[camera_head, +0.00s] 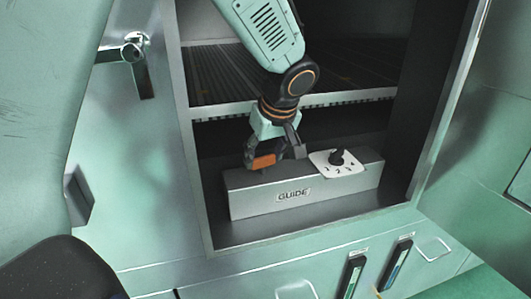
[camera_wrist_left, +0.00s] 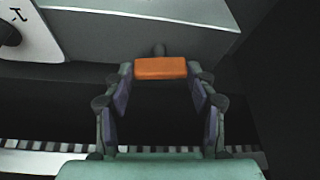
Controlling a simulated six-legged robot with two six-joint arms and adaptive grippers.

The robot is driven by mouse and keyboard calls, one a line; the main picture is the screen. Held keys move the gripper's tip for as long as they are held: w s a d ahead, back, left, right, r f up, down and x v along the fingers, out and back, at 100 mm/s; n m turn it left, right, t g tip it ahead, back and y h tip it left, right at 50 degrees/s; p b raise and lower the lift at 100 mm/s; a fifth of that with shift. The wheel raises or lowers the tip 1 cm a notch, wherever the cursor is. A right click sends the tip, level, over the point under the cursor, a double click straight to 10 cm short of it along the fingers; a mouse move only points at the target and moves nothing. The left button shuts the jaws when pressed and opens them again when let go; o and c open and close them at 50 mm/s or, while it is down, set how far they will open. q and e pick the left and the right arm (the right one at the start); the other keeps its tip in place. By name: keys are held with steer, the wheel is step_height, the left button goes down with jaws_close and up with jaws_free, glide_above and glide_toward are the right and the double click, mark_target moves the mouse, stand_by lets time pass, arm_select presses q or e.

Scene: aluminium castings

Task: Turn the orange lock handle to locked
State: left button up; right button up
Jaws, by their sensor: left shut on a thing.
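The orange lock handle (camera_head: 263,161) is at the top left of a grey box labelled GUIDE (camera_head: 300,195), inside an open cabinet. My left gripper (camera_head: 276,158) reaches down from above and is shut on the handle. In the left wrist view the orange handle (camera_wrist_left: 160,68) lies between the two fingertips of my left gripper (camera_wrist_left: 160,78), which touch its ends. A short dark stem shows behind the handle. I cannot tell from these views whether the handle is at locked. My right gripper is not in view.
A white plate with a black knob (camera_head: 337,157) and numbers is on the right of the box top. A ribbed shelf (camera_head: 345,85) is above, with its front edge close to my arm. A metal door latch (camera_head: 135,55) is at the left. Cabinet walls close in both sides.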

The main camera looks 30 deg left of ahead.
arm_select(q)
steer(key=shift+s+m+h, duration=0.1)
steer(key=shift+m+h, duration=0.2)
steer(key=shift+m, duration=0.7)
steer(key=o, duration=1.2)
steer(key=shift+a+f, duration=0.1)
steer(key=shift+c, duration=0.2)
steer(key=shift+t, duration=0.3)
steer(key=v, duration=1.2)
